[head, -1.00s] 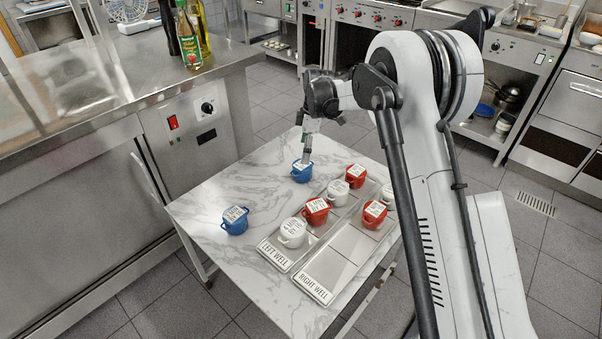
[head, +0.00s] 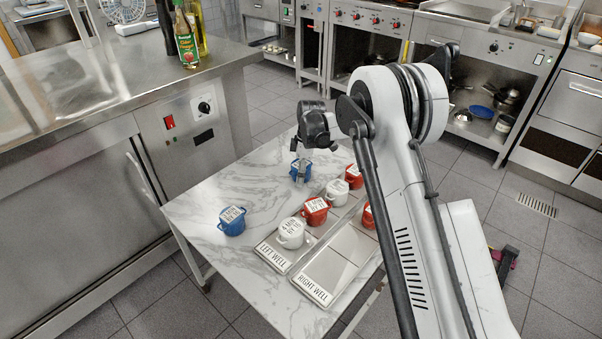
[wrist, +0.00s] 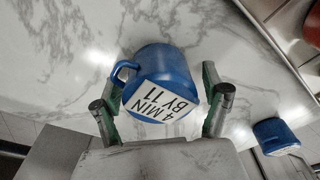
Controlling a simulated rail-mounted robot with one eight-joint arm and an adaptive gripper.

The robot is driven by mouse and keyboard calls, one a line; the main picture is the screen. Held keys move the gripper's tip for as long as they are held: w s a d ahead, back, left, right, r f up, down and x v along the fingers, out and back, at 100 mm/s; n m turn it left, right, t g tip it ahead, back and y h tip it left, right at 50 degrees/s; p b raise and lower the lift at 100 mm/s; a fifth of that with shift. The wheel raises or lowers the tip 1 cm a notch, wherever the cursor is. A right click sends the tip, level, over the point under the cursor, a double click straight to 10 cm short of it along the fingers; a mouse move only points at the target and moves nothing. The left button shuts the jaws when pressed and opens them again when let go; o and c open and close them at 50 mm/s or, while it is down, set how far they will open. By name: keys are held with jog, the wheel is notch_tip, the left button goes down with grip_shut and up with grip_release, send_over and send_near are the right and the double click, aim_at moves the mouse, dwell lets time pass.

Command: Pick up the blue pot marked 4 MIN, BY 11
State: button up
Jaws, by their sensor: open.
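The blue pot marked 4 MIN, BY 11 (wrist: 165,65) fills the middle of the wrist view, its label readable and its handle at the left. In the head view this blue pot (head: 301,170) stands at the far side of the marble table, partly hidden by my gripper (head: 300,163). My gripper (wrist: 163,98) is open, with one finger on each side of the pot in the wrist view. I cannot tell whether either finger touches it. A second blue pot (head: 232,222) stands nearer on the left; its label is too small to read.
Two trays, LEFT WELL (head: 274,257) and RIGHT WELL (head: 315,288), lie right of the blue pots. White pots (head: 290,234) and red pots (head: 315,211) stand on them, close to my arm. The marble between the two blue pots is clear. A steel counter (head: 100,90) stands left.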

jog(key=shift+c, duration=0.3)
jog(key=c, duration=1.4)
jog(key=shift+r, duration=0.1)
jog(key=shift+c, duration=0.4)
jog(key=shift+r, duration=0.1)
